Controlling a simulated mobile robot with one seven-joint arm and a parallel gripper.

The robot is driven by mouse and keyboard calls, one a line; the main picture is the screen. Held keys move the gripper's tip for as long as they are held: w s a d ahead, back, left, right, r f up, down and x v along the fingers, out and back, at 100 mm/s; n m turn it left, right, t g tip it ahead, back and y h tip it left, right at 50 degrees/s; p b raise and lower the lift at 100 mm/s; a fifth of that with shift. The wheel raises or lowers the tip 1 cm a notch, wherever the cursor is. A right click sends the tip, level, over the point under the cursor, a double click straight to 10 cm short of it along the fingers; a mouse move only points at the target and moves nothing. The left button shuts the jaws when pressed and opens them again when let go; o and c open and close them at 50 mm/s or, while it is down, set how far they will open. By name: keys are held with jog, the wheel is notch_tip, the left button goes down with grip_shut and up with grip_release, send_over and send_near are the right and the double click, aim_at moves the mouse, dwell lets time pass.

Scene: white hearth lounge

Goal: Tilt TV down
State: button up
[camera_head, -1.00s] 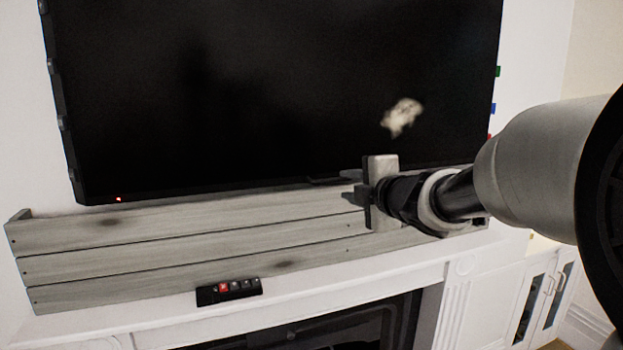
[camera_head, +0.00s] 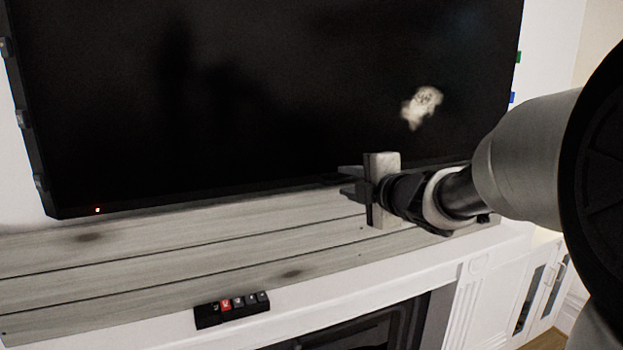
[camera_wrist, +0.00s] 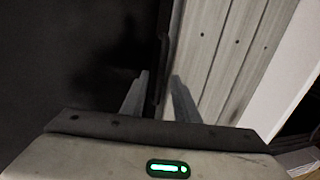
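The TV (camera_head: 250,100) is a large black screen on the wall, with a small red light at its lower left. In the wrist view the dark TV (camera_wrist: 60,60) fills the left side. My gripper (camera_head: 348,183) is at the TV's lower edge, right of its middle. In the wrist view my gripper (camera_wrist: 158,97) has its two fingers apart, and the TV's edge lines up between them. I cannot tell whether the fingers reach around the edge or touch it. Nothing is held.
A grey plank panel (camera_head: 150,260) runs below the TV, close to my gripper; it also shows in the wrist view (camera_wrist: 215,50). A small black block with a red key (camera_head: 232,309) sits on the white mantel (camera_head: 340,287). White cabinets (camera_head: 535,290) stand at the right.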

jog(key=shift+w, duration=0.1)
grip_shut()
